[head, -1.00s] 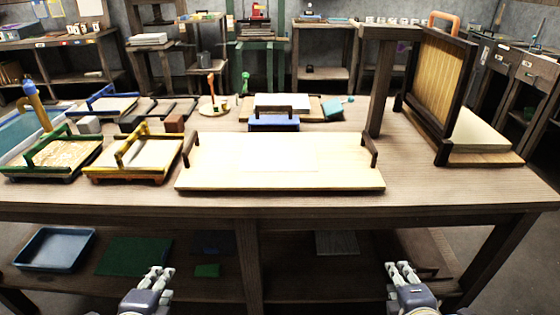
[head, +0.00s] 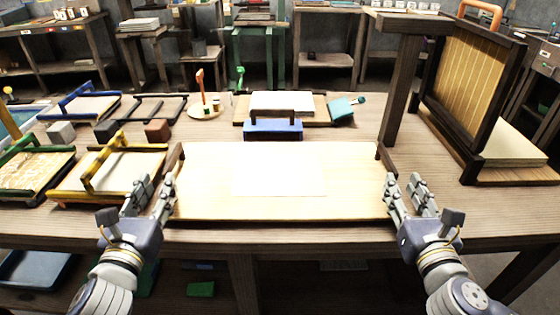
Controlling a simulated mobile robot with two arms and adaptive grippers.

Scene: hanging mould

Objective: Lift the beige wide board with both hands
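The beige wide board (head: 205,210) lies flat on the table in the head view, with a pale sheet (head: 278,178) on its middle. A dark handle stands at its left end (head: 175,160) and another at its right end (head: 386,157). My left gripper (head: 156,181) is open and empty just outside the board's left end, near that handle. My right gripper (head: 404,181) is open and empty just outside the right end. I cannot tell whether either gripper touches the board. The grippers hide small parts of the table beside the board's ends.
A yellow-handled frame (head: 120,172) lies close left of my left gripper. A blue block with a handle (head: 273,130) sits just behind the board. A dark post (head: 402,90) and an upright slatted mould (head: 466,85) stand at the right. Bare table (head: 470,215) lies right of my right gripper.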

